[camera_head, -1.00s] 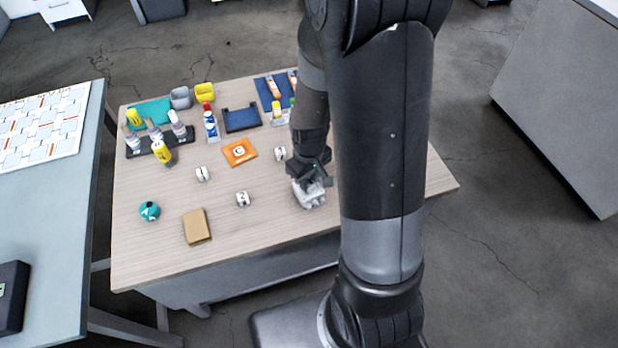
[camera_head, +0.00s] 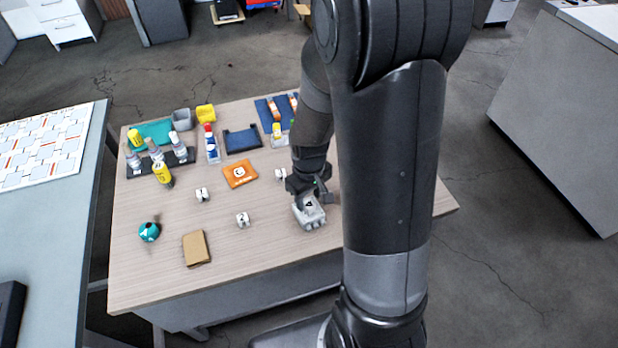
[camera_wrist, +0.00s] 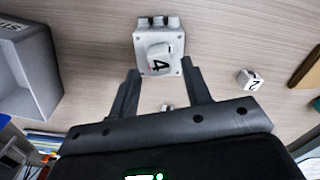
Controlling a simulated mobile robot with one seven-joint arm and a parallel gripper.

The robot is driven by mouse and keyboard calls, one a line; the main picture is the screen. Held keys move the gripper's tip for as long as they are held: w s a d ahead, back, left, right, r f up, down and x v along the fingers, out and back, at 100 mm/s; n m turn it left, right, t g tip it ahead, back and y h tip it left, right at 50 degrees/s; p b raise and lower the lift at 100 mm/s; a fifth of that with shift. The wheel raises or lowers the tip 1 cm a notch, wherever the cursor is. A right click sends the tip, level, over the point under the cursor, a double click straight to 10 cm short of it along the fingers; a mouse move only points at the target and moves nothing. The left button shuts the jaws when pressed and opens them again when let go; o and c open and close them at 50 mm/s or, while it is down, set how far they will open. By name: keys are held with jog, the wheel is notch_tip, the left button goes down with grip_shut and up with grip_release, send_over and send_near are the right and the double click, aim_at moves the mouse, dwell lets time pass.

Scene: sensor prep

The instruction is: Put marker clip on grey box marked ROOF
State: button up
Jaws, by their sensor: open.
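A small grey box (camera_head: 310,214) with several stubs along one side stands on the wooden table near its front edge. A white marker clip (camera_wrist: 160,60) with a black 4 rests on the box's top plate in the wrist view, where the box (camera_wrist: 141,40) also shows. No ROOF lettering is readable on this box. My gripper (camera_head: 311,192) is open and empty, just behind the box in the head view. In the wrist view its fingers (camera_wrist: 160,70) are spread, with the tips towards the box's lower corners and apart from the clip.
Other white clips stand on the table (camera_head: 150,275): one marked 2 (camera_head: 243,220), one farther left (camera_head: 202,194) and one behind my gripper (camera_head: 281,175). A larger grey bin (camera_wrist: 28,75) is beside the box in the wrist view. An orange pouch (camera_head: 240,174) and bottles stand farther back.

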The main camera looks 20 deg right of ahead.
notch_tip(320, 180, up, 10)
notch_tip(320, 180, up, 11)
jog(key=m+t, duration=0.2)
jog(key=t, duration=0.1)
send_over(309, 204)
jog(key=s, duration=0.5)
jog(key=s+r+m+t, duration=0.2)
jog(key=s+r, duration=0.4)
jog(key=s, duration=0.1)
jog(key=shift+a+r+m+t, duration=0.15)
jog(key=shift+a+m+t, duration=0.15)
jog(key=shift+a, duration=0.15)
